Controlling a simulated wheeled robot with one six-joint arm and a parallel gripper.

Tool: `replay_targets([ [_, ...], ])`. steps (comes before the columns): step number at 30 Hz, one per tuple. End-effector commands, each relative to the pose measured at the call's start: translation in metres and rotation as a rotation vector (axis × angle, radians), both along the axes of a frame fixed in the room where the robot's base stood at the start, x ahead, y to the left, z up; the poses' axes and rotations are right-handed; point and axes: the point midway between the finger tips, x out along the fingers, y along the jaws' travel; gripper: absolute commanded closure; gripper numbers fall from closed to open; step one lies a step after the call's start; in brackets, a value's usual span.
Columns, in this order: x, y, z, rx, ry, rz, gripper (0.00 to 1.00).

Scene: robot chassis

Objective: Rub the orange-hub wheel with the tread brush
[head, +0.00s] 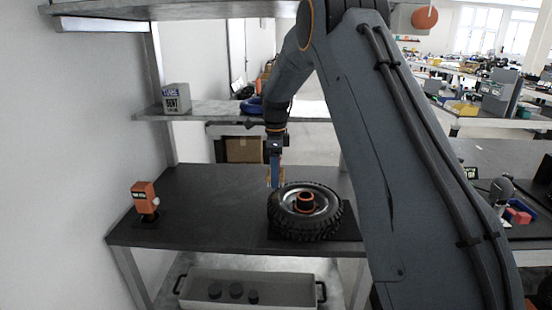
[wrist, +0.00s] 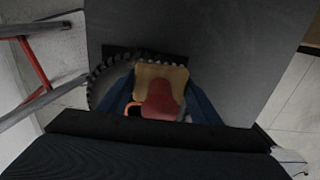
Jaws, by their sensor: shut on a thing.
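The orange-hub wheel (head: 333,218) lies flat on a dark pad on the table, with a black treaded tyre, grey rim and orange hub. Its tread also shows in the wrist view (wrist: 100,76), partly hidden behind the brush and my gripper. My gripper (head: 276,168) points down at the wheel's far left edge. It is shut on the tread brush (head: 270,180), which has a tan block and a red handle between the blue fingers in the wrist view (wrist: 162,96). The brush is at the tyre's edge; I cannot tell whether it touches.
The dark table (head: 200,210) is mostly clear left of the wheel. An orange device (head: 144,196) stands near its left end. A grey tray (head: 212,302) with several dark round pieces sits below. A shelf (head: 215,109) behind holds a small grey box (head: 177,98).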

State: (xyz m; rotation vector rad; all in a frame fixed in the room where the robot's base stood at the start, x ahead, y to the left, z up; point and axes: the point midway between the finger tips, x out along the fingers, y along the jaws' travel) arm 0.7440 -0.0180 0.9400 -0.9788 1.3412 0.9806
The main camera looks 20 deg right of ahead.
Motion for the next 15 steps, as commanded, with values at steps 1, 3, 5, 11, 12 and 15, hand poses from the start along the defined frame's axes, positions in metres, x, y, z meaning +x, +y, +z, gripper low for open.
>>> replay_targets([
  [1, 0.0, 0.0, 0.008, 0.0, -0.003, -0.001, 0.66],
  [3, 0.0, -0.001, 0.015, 0.0, -0.003, -0.001, 0.66],
  [5, 0.0, -0.001, 0.02, 0.0, -0.003, -0.002, 0.66],
  [11, 0.0, -0.003, 0.038, 0.0, -0.003, -0.004, 0.66],
  [12, 0.0, -0.004, 0.041, 0.0, -0.003, -0.004, 0.66],
  [15, 0.0, -0.004, 0.045, 0.0, -0.002, -0.004, 0.66],
])
